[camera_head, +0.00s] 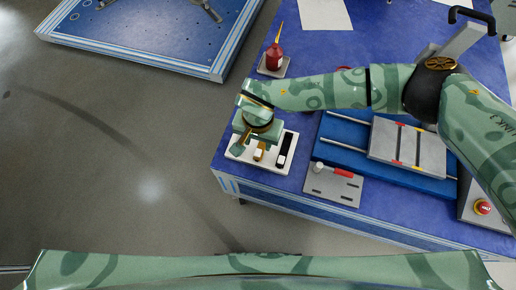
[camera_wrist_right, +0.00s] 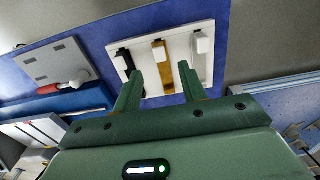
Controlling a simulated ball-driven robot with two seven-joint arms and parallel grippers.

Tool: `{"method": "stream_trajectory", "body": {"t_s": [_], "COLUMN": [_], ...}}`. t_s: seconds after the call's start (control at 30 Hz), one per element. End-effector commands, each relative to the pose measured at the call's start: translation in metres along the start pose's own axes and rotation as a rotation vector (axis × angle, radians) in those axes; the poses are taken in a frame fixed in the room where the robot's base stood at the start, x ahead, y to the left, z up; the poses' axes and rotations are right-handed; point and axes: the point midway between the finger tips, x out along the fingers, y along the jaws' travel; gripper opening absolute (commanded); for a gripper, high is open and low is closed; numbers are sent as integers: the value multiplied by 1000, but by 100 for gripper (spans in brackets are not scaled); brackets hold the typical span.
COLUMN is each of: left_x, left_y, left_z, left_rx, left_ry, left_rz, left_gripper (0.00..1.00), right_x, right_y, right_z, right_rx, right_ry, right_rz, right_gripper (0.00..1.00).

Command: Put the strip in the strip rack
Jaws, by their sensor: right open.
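The strip rack is a white board (camera_wrist_right: 147,52) at the table's near left corner, also in the head view (camera_head: 272,163). A brass strip (camera_wrist_right: 160,58) lies in its middle place by a white block, and shows partly in the head view (camera_head: 259,154). A black strip (camera_wrist_right: 125,62) lies along one side of the board, and in the head view it is at the right (camera_head: 286,149). My right gripper (camera_wrist_right: 161,84) is open over the board, its fingers apart on either side of the brass strip's line. Whether they touch anything is unclear. My left gripper is not in view.
A grey plate with a red-handled tool (camera_head: 334,182) lies right of the board. A blue fixture with a grey block (camera_head: 405,145) stands further right. A red bottle (camera_head: 274,58) stands behind. An emergency button (camera_head: 482,207) is at the right. Another blue table (camera_head: 150,35) is at back left.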

Motion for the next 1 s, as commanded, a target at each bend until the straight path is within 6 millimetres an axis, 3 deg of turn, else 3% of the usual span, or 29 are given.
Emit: {"method": "stream_trajectory", "body": {"t_s": [0.03,0.1,0.33,0.5,1.0], "left_x": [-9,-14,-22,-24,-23], "left_y": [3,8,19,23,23], "left_z": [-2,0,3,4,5], "left_rx": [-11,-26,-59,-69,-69], "left_ry": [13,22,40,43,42], "left_rz": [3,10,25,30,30], "left_gripper": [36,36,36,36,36], "right_x": [-24,-42,-80,-89,-88], "right_y": [0,0,0,0,0], "right_z": [-2,-2,0,0,0], "right_rx": [0,0,0,0,0], "right_ry": [10,9,3,1,-1], "right_rz": [-3,-2,-1,0,1], "right_gripper": [41,41,41,41,41]}}
